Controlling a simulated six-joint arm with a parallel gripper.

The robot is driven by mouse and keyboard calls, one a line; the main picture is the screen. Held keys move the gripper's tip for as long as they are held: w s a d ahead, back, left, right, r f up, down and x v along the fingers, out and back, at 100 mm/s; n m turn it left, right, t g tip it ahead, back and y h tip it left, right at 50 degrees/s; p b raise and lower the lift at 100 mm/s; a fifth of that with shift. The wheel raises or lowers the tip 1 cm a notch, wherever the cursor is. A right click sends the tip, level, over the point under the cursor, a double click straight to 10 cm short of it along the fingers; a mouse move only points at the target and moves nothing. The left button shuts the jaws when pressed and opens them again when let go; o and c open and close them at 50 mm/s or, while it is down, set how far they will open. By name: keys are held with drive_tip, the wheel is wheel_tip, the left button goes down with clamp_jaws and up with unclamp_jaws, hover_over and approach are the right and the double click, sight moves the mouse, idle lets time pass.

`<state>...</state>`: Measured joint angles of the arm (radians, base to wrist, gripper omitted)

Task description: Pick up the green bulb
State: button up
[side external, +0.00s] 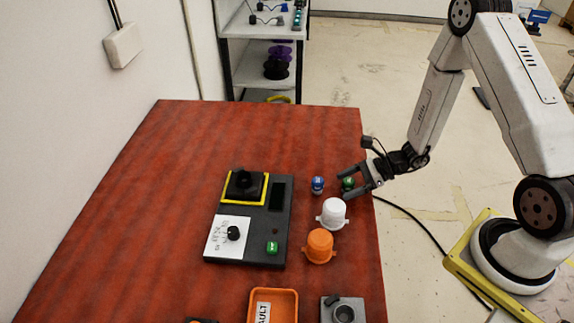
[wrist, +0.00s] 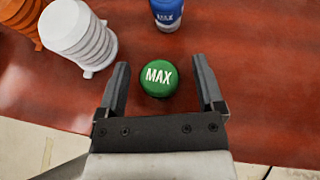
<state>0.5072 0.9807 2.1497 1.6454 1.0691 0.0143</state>
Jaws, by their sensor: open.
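The green bulb (wrist: 159,78), with white letters MAX on its top, stands on the red table. It also shows in the side external view (side external: 348,183), near the table's right edge and partly hidden by my gripper. My gripper (side external: 352,183) is open and empty. In the wrist view my gripper (wrist: 161,72) has its two fingers apart, one to the left and one to the right of the green bulb. Gaps show between the bulb and both fingers in that view.
A blue bulb (side external: 317,184) stands just left of the green one. A white cap (side external: 333,213) and an orange cap (side external: 320,245) stand nearer the camera. A dark control panel (side external: 283,225) lies further left. The table's far left part is clear.

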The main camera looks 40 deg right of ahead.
sight(349, 180)
idle(0.4)
clamp_jaws()
drive_tip(key=shift+r, duration=0.1)
drive_tip(key=shift+r, duration=4.9)
